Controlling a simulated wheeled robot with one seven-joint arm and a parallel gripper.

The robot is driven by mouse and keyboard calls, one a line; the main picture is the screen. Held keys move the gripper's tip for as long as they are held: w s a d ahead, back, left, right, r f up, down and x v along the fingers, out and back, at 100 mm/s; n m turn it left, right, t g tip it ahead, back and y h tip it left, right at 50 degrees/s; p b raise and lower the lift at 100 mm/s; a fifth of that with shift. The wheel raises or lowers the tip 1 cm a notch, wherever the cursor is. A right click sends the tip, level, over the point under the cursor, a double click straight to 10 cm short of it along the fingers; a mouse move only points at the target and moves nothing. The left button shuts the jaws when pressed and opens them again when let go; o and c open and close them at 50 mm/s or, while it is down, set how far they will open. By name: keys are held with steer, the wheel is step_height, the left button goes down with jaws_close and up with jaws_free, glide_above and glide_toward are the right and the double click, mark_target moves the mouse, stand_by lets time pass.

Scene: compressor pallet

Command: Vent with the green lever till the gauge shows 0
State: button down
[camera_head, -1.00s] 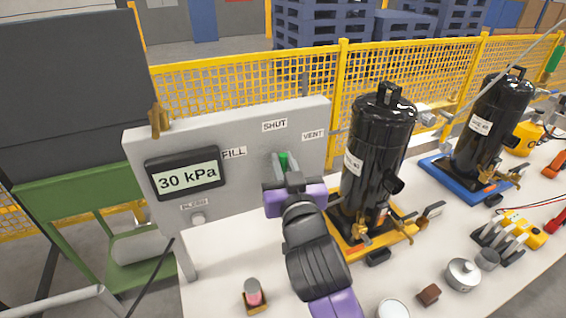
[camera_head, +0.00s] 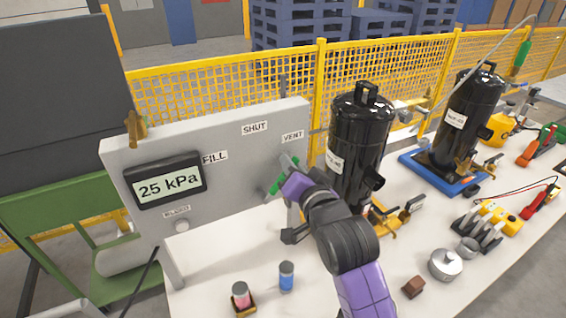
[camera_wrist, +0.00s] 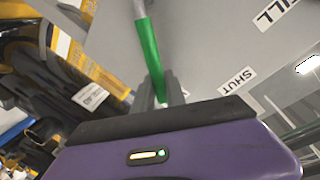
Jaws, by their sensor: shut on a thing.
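The grey panel (camera_head: 235,152) carries the labels FILL, SHUT and VENT. The gauge (camera_head: 167,182) on its left reads 25 kPa. The green lever (camera_head: 274,188) sits below the labels and slants up to the right, towards VENT. My gripper (camera_head: 287,166) is shut on the green lever and hides part of it. In the wrist view the green lever (camera_wrist: 148,52) runs from the grey fingers (camera_wrist: 160,94) up to a metal end at the top.
A black compressor (camera_head: 358,135) stands close to the right of my gripper, and another (camera_head: 468,125) stands farther right. A blue can (camera_head: 286,276) and a pink can (camera_head: 240,295) stand on the white bench. A brown block (camera_head: 413,287) and a lidded pot (camera_head: 446,263) are at the front right.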

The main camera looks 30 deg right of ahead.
steer(key=shift+d+f+m+y, duration=0.3)
steer(key=shift+d+f+m, duration=0.45)
steer(key=shift+m, duration=0.15)
steer(key=c, duration=1.4)
jaws_free()
steer(key=shift+o, duration=0.2)
steer(key=s+a+r, duration=0.1)
steer(key=s, duration=0.6)
steer(key=shift+s+b, duration=0.35)
steer(key=shift+b, duration=0.1)
steer(key=shift+r, duration=0.1)
